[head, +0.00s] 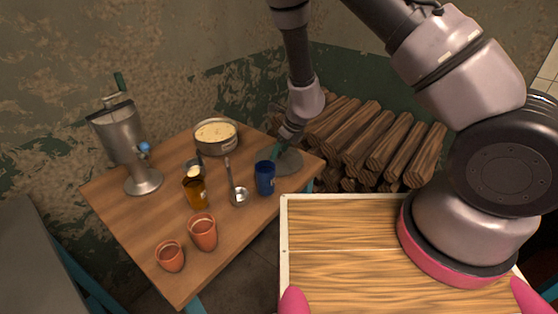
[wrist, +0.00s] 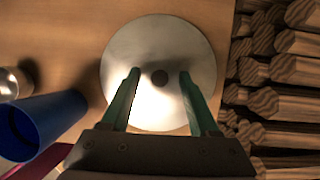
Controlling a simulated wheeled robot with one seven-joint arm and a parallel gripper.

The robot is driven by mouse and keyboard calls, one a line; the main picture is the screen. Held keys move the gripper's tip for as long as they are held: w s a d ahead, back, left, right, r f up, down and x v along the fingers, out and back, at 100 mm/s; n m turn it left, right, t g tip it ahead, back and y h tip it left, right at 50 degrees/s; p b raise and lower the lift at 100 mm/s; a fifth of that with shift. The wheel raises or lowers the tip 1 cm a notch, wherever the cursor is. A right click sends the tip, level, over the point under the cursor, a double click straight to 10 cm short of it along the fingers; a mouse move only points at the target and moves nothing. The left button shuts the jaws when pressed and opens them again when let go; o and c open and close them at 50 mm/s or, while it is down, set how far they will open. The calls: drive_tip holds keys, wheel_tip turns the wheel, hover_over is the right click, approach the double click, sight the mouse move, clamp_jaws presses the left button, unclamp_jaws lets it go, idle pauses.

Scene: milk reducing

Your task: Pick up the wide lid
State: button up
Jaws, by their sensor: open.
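The wide lid (head: 288,162) is a flat, round grey metal disc lying on the wooden table near its right corner. In the wrist view the lid (wrist: 157,50) shows from above with a small dark knob (wrist: 160,77) at its centre. My gripper (wrist: 157,74) is open, with its two green fingers on either side of the knob and apart from it in that view. In the head view my gripper (head: 283,142) is over the lid and hides part of it. I cannot tell how far the fingertips are above the lid.
A blue cup (head: 265,179) stands close to the lid, also in the wrist view (wrist: 58,118).

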clamp_jaws()
